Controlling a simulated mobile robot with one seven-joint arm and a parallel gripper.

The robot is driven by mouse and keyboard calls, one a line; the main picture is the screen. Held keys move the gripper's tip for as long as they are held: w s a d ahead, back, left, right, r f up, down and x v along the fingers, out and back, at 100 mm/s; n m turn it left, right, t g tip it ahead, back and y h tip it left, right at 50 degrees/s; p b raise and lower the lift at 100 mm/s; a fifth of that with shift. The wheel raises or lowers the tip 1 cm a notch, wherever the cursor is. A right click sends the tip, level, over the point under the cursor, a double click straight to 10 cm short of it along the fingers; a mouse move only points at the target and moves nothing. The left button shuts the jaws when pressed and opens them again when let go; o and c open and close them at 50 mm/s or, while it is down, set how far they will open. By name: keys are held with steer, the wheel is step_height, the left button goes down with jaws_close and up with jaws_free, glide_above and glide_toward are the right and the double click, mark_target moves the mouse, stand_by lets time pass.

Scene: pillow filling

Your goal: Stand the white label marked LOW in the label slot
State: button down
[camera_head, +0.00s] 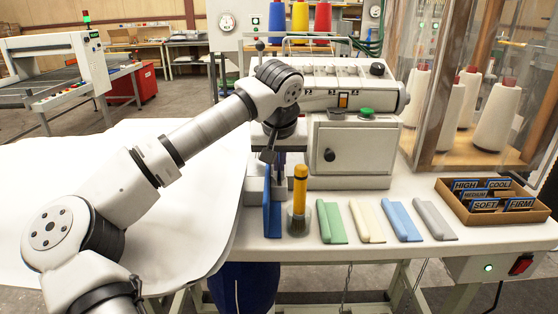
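My gripper (270,155) hangs in front of the white machine, near the table's left part, just above a blue upright panel (271,205). Its fingers are small, dark and partly hidden, so I cannot tell whether they are open or shut or hold anything. I cannot make out a white label marked LOW. A cardboard tray (487,217) at the right holds several dark labels with blue edges, reading HIGH, COOL, MEDIUM, SOFT and FIRM. I cannot identify the label slot for certain.
A yellow-handled brush (300,190) stands right of the blue panel. Green (332,222), cream (367,221), blue (402,220) and grey (434,220) folded pieces lie in a row. The white machine (352,150) stands behind. White cloth (180,240) covers the left.

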steer(key=shift+f, duration=0.25)
stand_by(0.5)
steer(key=c, duration=2.1)
jaws_free()
steer(key=o, duration=0.5)
steer(key=shift+s+r, duration=0.1)
steer(key=shift+r, duration=0.3)
steer(key=v, duration=1.3)
steer(key=shift+d, duration=0.1)
